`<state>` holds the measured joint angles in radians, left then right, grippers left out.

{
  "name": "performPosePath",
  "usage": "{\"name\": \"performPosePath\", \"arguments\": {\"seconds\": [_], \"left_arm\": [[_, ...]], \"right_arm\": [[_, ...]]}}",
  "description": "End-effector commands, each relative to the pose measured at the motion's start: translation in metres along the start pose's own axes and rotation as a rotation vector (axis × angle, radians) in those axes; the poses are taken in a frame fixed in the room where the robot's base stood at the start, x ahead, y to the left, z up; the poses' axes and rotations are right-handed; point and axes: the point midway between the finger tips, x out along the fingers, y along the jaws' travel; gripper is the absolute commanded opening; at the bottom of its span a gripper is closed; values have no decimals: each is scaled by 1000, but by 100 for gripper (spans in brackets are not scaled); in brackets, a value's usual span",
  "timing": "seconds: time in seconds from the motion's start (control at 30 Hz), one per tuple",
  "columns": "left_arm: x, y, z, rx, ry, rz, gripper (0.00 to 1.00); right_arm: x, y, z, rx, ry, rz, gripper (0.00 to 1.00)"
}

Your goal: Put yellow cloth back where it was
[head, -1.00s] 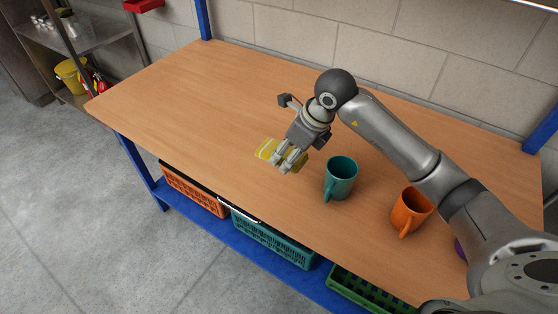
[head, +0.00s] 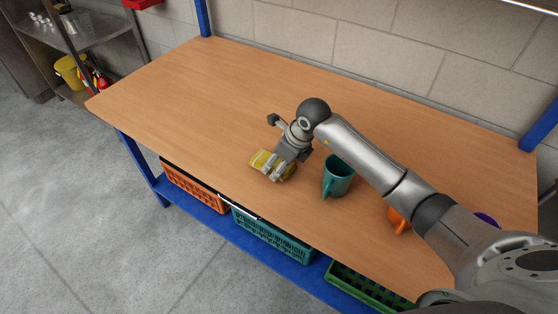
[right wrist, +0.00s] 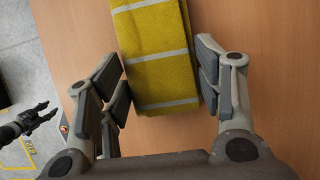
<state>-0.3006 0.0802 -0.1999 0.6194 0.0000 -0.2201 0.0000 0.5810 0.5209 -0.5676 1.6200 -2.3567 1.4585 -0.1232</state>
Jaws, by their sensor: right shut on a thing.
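The yellow cloth (head: 261,161) is a folded block with pale stripes, near the front edge of the wooden table. My right gripper (head: 272,176) is shut on it. In the right wrist view the cloth (right wrist: 155,50) lies between the two fingers of the right gripper (right wrist: 166,85), one along each long side. I cannot tell whether the cloth touches the table. The gripper hides part of it in the head view. A dark gripper, which looks like my left one (right wrist: 38,116), shows small at the left of the right wrist view, over the floor; its opening is unclear.
A teal mug (head: 337,177) stands just right of the right gripper. An orange mug (head: 398,222) and a purple item (head: 486,219) are partly hidden by my right arm. The table's left and back (head: 200,85) is clear. Crates (head: 270,238) sit on the blue shelf below.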

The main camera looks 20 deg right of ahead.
Motion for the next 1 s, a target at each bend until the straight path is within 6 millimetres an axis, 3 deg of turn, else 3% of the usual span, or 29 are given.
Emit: {"name": "performPosePath", "arguments": {"seconds": [0.07, 0.1, 0.23, 0.67, 0.77, 1.0], "left_arm": [[4, 0, 0, 0, 1, 0, 40], [2, 0, 0, 0, 1, 0, 40], [2, 0, -1, 1, 1, 0, 40], [-1, 0, -2, 1, 2, 0, 40], [2, 0, -2, 1, 2, 0, 40], [7, 0, -1, 1, 2, 0, 40]], "right_arm": [[3, 0, -1, 0, 0, -1, 38], [2, 0, -1, 0, 0, 0, 64], [2, 0, -1, 0, 0, 0, 81], [-3, 0, 1, 0, -1, 0, 82], [-16, -1, 1, -2, -3, -3, 82], [-68, -1, 0, -3, -3, -5, 82]]}}
